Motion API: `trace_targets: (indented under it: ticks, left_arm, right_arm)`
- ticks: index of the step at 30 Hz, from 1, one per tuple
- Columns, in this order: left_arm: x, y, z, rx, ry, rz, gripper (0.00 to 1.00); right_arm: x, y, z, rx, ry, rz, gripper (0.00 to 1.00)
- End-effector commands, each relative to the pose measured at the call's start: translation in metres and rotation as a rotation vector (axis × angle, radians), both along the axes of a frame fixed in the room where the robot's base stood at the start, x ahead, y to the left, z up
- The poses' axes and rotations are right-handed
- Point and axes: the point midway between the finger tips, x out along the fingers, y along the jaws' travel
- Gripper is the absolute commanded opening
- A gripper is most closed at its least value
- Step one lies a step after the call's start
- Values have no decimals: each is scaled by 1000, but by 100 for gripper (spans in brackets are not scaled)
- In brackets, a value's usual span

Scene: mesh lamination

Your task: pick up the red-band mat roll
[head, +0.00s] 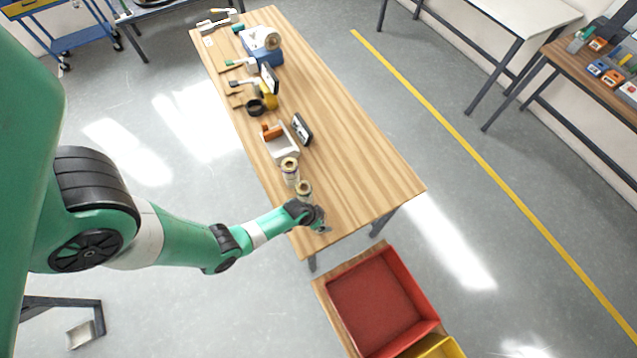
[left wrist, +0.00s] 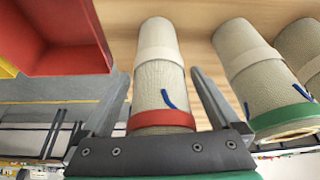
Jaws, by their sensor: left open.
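The red-band mat roll (left wrist: 160,85) is a beige woven roll with a pale wrap, a blue mark and a red band at its near end. In the left wrist view it lies between the two fingers of my left gripper (left wrist: 160,100), which is open with a finger on either side. I cannot tell whether the fingers touch it. In the head view my left gripper (head: 322,226) is at the table's near end, and the red-band roll is not clearly visible there. My right gripper is not in view.
A green-band roll (left wrist: 250,80) and another roll (left wrist: 303,50) stand close to the right in the wrist view. Rolls (head: 289,168) also show on the wooden table (head: 360,150). A red bin (head: 372,300) and yellow bin (head: 436,348) are beyond the table's near end.

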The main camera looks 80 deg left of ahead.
Motion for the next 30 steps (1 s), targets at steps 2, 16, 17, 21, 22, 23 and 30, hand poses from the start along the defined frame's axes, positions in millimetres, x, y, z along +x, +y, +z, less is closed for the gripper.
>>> trace_targets:
  ticks: [2,16,17,21,22,23,30]
  left_arm:
    - [0,0,0,0,0,0,86]
    - [0,0,0,0,0,0,1]
    - [0,0,0,0,0,0,0]
    - [0,0,1,0,0,0,0]
    - [0,0,1,0,0,0,0]
    - [0,0,1,0,0,0,0]
    - [1,0,20,1,-3,0,0]
  right_arm:
    - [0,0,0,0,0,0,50]
    - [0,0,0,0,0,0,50]
    - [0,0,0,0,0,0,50]
    - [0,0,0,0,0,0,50]
    - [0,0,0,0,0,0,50]
    - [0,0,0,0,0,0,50]
    - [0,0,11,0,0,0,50]
